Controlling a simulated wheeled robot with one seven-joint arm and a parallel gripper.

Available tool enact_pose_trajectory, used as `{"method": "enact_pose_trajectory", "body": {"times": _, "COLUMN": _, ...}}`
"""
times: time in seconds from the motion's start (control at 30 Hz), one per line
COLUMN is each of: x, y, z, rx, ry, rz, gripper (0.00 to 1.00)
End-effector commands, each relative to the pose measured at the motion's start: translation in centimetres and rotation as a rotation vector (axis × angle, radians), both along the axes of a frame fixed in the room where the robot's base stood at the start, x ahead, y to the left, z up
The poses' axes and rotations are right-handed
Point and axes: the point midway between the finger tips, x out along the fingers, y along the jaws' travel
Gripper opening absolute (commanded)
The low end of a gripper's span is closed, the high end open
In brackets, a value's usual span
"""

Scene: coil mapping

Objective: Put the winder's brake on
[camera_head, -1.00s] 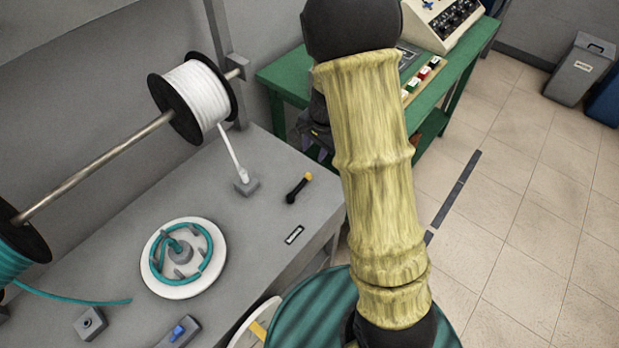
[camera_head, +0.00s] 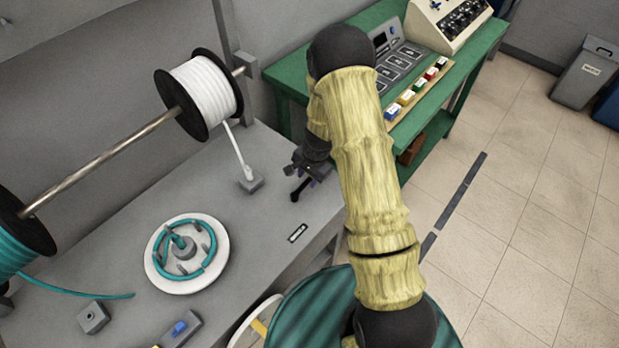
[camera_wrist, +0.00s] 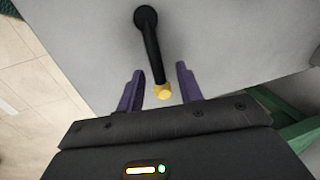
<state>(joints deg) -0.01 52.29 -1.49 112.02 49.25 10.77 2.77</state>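The winder (camera_head: 160,280) is a white disc on the grey bench, with several pegs and a ring of teal wire on it. A black lever with a yellow tip, likely the brake, stands to its right near the bench edge; in the head view only its black end (camera_head: 294,196) shows, the rest hidden by my gripper (camera_head: 306,172). In the wrist view the lever (camera_wrist: 151,48) runs from a round black pivot down to its yellow tip. My gripper (camera_wrist: 160,69) is open, its purple fingers on either side of the yellow end, with a gap on both sides.
A white spool (camera_head: 203,90) and a teal spool (camera_head: 18,245) hang on a rod above the bench. A grey block (camera_head: 250,181) holds the white wire's end. A blue switch (camera_head: 180,328) is at the front. A green table (camera_head: 365,40) with buttons stands behind my arm.

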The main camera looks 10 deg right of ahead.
Motion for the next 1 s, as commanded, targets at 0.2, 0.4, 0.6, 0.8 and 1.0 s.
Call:
{"method": "enact_pose_trajectory", "body": {"times": 0.2, "x": 0.2, "y": 0.15, "z": -1.46, "rx": 0.0, "ry": 0.0, "rz": -0.001, "gripper": 0.36}}
{"method": "enact_pose_trajectory", "body": {"times": 0.4, "x": 0.23, "y": 0.12, "z": -1.49, "rx": -0.001, "ry": 0.0, "rz": -0.001, "gripper": 0.36}}
{"method": "enact_pose_trajectory", "body": {"times": 0.6, "x": 0.22, "y": 0.09, "z": -1.48, "rx": 0.0, "ry": 0.0, "rz": -0.002, "gripper": 0.07}}
{"method": "enact_pose_trajectory", "body": {"times": 0.8, "x": 0.29, "y": -0.65, "z": -1.43, "rx": 0.0, "ry": -0.002, "rz": -0.005, "gripper": 0.0}}
{"method": "enact_pose_trajectory", "body": {"times": 1.0, "x": 0.5, "y": -0.29, "z": -1.37, "rx": -0.002, "ry": -0.005, "rz": -0.013, "gripper": 0.0}}
